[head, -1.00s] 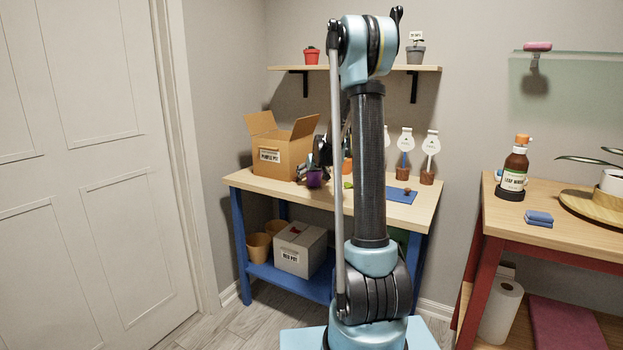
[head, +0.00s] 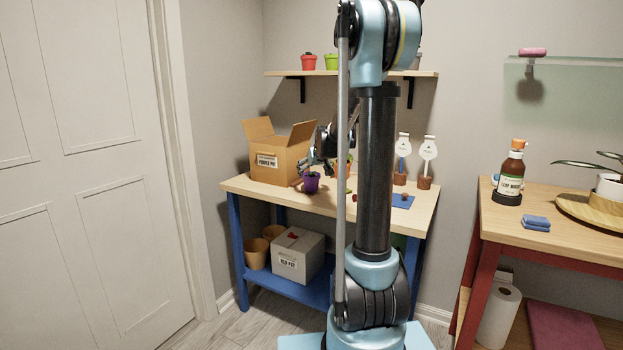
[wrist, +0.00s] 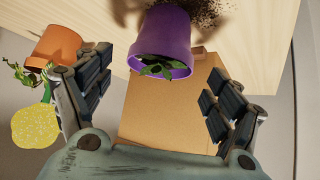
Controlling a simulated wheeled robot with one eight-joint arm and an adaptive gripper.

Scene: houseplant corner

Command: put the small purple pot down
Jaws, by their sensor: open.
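My gripper (head: 315,165) is just above and behind the pot in the head view. In the wrist view my gripper (wrist: 160,78) has its two fingers spread wide, with clear gaps between them and the pot. Nothing is held.
An open cardboard box labelled purple pot (head: 268,164) stands at the bench's left. An orange pot (wrist: 55,46) and a yellow round thing (wrist: 36,126) lie to the left in the wrist view. A blue mat (head: 403,202) lies at the right.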

